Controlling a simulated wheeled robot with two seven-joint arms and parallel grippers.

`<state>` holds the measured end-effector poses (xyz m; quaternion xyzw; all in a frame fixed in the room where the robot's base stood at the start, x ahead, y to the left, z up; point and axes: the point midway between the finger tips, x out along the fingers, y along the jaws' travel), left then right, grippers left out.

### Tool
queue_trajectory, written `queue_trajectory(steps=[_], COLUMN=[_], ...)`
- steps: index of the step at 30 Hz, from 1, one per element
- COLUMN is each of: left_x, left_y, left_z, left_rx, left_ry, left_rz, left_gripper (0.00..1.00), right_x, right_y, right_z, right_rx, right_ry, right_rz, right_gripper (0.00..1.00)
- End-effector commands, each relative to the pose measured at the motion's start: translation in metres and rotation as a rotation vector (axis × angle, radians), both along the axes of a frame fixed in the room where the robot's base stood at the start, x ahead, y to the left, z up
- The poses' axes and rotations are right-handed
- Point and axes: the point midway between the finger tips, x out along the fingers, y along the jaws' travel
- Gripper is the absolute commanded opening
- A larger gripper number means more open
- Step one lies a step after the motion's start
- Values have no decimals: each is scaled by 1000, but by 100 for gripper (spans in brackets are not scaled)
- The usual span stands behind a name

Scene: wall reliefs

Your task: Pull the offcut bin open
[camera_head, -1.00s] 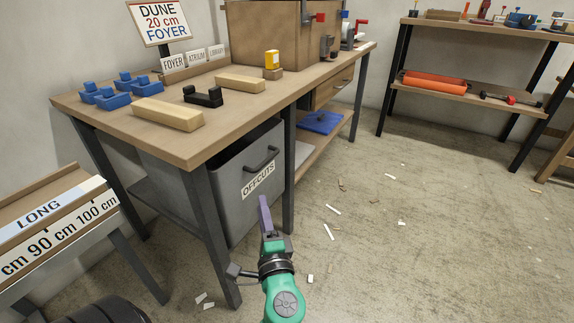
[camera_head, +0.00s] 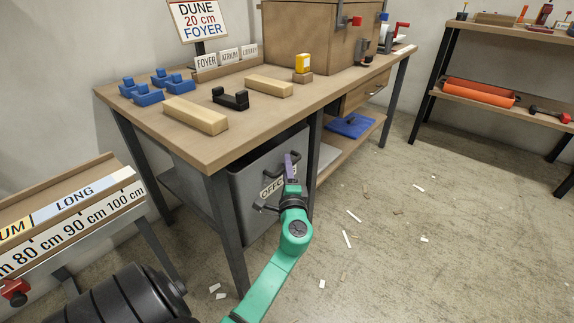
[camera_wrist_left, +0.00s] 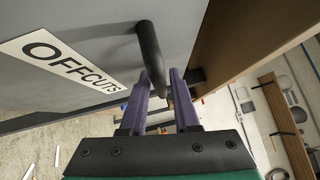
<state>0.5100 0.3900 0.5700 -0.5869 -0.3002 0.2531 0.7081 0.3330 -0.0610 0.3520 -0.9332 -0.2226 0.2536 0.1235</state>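The grey offcut bin (camera_head: 262,215) sits under the workbench between its legs. The label (camera_wrist_left: 62,60) lies to the left there. My right gripper is not in view.
The workbench (camera_head: 215,148) carries wood blocks, blue pieces and a black bracket. Its front leg (camera_head: 228,235) stands left of the bin, another leg (camera_head: 314,160) right of it. The floor (camera_head: 400,230) in front is clear except for small scraps.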

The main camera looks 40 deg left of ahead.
Motion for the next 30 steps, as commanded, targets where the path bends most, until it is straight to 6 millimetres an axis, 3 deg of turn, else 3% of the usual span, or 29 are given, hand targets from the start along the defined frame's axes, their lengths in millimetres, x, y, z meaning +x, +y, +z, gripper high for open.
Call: queue_trajectory(steps=[5,6,8,9,30], left_x=[0,0,0,0,0], left_y=[0,0,0,0,0], left_z=[0,0,0,0,-1], left_rx=[0,0,0,0,0], left_ry=[0,0,0,0,2], left_rz=[0,0,0,0,-1], left_gripper=[29,26,3,0,0], right_x=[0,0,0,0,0], right_y=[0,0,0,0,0], right_z=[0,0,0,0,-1], right_rx=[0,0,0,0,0], right_ry=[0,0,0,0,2], right_rz=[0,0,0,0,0], right_gripper=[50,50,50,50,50])
